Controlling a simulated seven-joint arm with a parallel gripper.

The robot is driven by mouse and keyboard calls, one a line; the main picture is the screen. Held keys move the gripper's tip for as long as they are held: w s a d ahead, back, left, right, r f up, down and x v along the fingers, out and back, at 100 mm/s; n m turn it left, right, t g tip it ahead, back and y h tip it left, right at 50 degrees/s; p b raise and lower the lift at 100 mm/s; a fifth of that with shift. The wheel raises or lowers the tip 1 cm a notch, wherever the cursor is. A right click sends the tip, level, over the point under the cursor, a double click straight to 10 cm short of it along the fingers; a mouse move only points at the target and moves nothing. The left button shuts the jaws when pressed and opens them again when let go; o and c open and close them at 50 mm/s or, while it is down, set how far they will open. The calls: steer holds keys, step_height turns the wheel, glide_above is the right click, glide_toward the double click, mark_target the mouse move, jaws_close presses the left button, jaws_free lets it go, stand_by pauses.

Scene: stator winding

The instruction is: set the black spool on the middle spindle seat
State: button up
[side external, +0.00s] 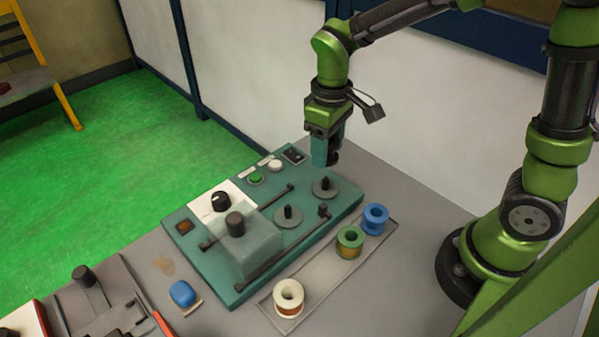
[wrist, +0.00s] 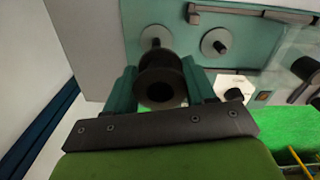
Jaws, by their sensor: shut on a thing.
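My gripper (side external: 325,150) is shut on the black spool (wrist: 162,82), which sits between its two fingers in the wrist view. In the side view, the spool (side external: 335,157) is mostly hidden by the fingers. It is held above the teal panel, near its far right end. Two grey disc seats with dark upright pins show: one at the right end (side external: 324,188), and one nearer the panel's centre (side external: 287,216). Both are empty. In the wrist view, the spool overlaps the end seat (wrist: 152,44), while the central seat (wrist: 215,45) is clear to its right.
A clear cover (side external: 249,256) with a dark knob stands left of the seats. Two dark bars lie along the panel. White, green and blue spools (side external: 375,219) stand on a grey strip (side external: 318,285) in front. A blue object (side external: 182,294) lies at the left.

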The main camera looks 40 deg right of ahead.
mark_target(289, 206)
steer(key=a+n, duration=0.2)
steer(key=a, duration=0.1)
steer(key=a+n, duration=0.1)
steer(key=a, duration=0.3)
steer(key=a+n, duration=0.2)
steer(key=a, duration=0.1)
steer(key=shift+a+f+n, duration=0.2)
steer(key=shift+a+n, duration=0.05)
steer(key=shift+n, duration=0.05)
steer(key=shift+w+f, duration=0.1)
steer(key=shift+f, duration=0.05)
steer(key=shift+d+f, duration=0.1)
steer(key=shift+f, duration=1.7)
steer(key=shift+f, duration=0.4)
steer(key=shift+f, duration=0.5)
steer(key=shift+f, duration=0.35)
steer(key=shift+f, duration=0.4)
steer(key=shift+f, duration=0.35)
steer(key=shift+f, duration=0.25)
